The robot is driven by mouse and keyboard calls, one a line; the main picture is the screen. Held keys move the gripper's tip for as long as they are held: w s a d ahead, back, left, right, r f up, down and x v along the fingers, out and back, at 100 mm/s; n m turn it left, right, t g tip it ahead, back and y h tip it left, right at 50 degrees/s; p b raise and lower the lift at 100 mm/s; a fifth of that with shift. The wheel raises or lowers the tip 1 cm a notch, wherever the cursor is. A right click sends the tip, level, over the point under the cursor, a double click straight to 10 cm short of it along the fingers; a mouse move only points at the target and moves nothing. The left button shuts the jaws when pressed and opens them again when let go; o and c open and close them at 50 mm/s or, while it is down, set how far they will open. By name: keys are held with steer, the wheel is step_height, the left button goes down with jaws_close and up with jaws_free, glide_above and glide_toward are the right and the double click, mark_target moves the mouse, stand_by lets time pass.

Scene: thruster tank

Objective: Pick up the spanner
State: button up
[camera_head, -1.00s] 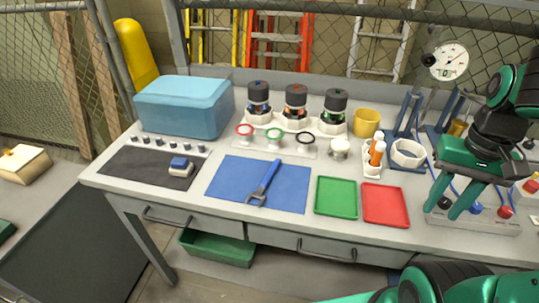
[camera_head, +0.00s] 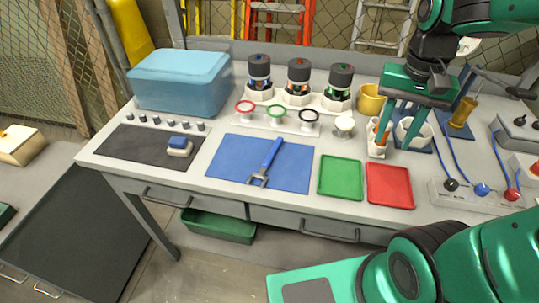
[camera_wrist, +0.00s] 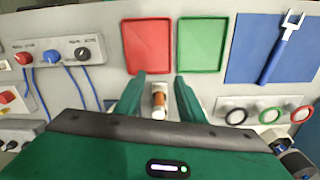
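The spanner (camera_head: 266,161) has a blue handle and a grey open jaw. It lies flat on the blue mat (camera_head: 225,158), jaw toward the front edge of the bench. It also shows in the wrist view (camera_wrist: 279,50) at the upper right. My gripper (camera_head: 396,145) is at the right of the bench, above the holder with orange-and-white bottles, well to the right of the spanner. In the wrist view its two green fingers (camera_wrist: 158,88) are spread apart with nothing held between them; an orange-and-white bottle shows beyond the gap.
A green tray (camera_head: 341,190) and a red tray (camera_head: 389,203) lie between the mat and my gripper. Rings on stands (camera_head: 276,112) and dark-capped thrusters (camera_head: 298,75) stand behind the mat. A blue box (camera_head: 180,80) is at the back left. The space above the mat is clear.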

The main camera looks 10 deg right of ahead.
steer(key=w+a, duration=0.9)
steer(key=a, duration=0.4)
glide_above(272, 152)
steer(key=f, duration=0.4)
steer(key=shift+a+f, duration=0.2)
steer(key=shift+d+f, duration=0.2)
steer(key=shift+f, duration=2.7)
jaws_close()
